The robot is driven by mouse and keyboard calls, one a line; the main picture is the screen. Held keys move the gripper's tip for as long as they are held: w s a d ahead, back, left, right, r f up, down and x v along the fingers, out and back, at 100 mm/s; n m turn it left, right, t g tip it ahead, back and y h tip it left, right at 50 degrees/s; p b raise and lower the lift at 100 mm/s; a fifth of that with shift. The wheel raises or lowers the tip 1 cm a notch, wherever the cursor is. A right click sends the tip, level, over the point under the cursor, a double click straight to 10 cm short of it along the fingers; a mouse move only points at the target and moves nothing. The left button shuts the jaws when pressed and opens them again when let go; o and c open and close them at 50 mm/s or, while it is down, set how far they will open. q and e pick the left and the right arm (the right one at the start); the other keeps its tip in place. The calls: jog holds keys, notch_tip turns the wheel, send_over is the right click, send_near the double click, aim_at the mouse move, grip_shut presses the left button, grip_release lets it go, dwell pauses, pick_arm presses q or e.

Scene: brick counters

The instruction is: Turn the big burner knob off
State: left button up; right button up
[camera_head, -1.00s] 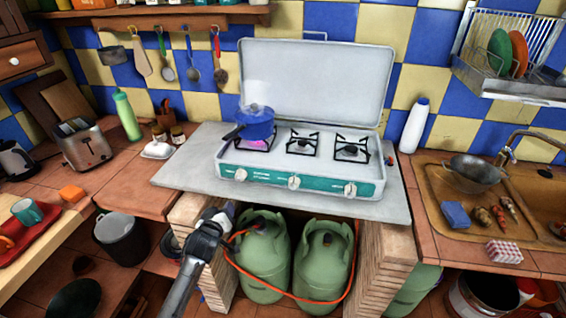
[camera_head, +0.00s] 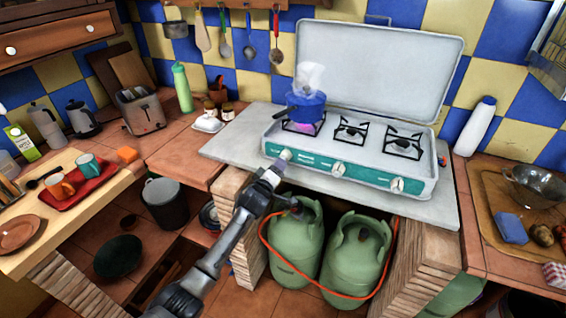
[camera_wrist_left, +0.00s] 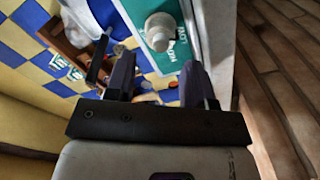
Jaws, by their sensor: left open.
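A white gas stove (camera_head: 430,178) with a raised lid and a teal front panel stands on the grey slab. Its left knob (camera_head: 285,155) is in front of the left burner, where a pink-purple flame glows under a steaming blue pot (camera_head: 306,106). The middle knob (camera_head: 338,168) and right knob (camera_head: 397,184) are farther right. My left gripper (camera_head: 276,168) is open just in front of the left knob. In the left wrist view a white knob (camera_wrist_left: 160,30) lies beyond and between the open fingers (camera_wrist_left: 159,68), apart from them. My right gripper is not in view.
Two green gas bottles (camera_head: 300,245) with an orange hose stand under the slab, close to my left arm. The stove lid (camera_head: 380,70) stands upright behind the burners. A toaster (camera_head: 140,110) and green bottle (camera_head: 183,88) are at left.

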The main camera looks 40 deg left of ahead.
aim_at(285, 157)
pick_arm(q)
jog(key=shift+b+x, duration=0.8)
jog(key=shift+x, duration=2)
jog(key=c, duration=0.6)
jog(key=shift+c, duration=0.2)
